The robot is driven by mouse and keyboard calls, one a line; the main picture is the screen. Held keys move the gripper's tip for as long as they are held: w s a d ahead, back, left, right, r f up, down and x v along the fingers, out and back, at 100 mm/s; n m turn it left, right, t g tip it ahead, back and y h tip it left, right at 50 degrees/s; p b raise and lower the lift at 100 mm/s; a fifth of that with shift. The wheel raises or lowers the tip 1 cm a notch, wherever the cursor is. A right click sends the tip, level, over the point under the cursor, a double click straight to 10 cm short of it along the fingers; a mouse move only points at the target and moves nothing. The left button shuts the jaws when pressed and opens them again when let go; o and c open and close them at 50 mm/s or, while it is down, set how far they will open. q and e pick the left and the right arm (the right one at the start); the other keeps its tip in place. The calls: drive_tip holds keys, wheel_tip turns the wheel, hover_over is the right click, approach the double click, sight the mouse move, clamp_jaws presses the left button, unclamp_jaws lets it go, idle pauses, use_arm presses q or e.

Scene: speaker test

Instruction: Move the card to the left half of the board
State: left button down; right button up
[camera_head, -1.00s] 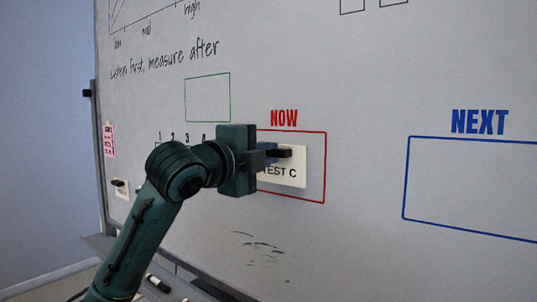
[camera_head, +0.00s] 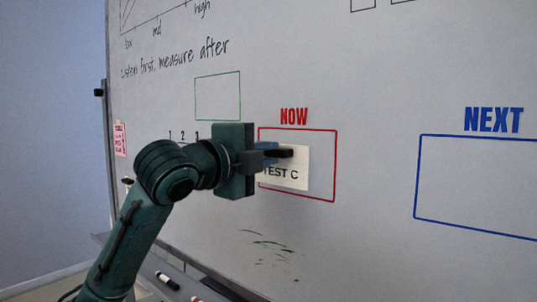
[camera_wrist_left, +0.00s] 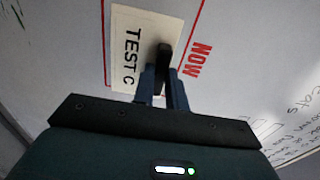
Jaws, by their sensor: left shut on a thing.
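The card (camera_head: 299,175) is cream-coloured and reads "TEST C". It is at the red NOW frame (camera_head: 335,165) on the whiteboard (camera_head: 360,240), over the frame's left part. My left gripper (camera_head: 284,153) comes in from the left and is shut on a black piece at the card's upper middle. In the left wrist view, the fingers (camera_wrist_left: 163,85) close on that black piece, and the card (camera_wrist_left: 128,60) lies behind them. I cannot tell whether the card touches the board. My right gripper is not in view.
A blue NEXT frame (camera_head: 416,180) is empty at the right. A small green frame (camera_head: 218,97) is above my gripper. A pink note (camera_head: 120,139) hangs at the board's left edge. Markers (camera_head: 167,281) lie in the tray below. Dark smudges (camera_head: 268,243) mark the board beneath the card.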

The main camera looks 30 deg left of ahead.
use_arm(q)
drive_tip(key=shift+s+a, duration=0.1)
drive_tip(key=shift+s, duration=1.2)
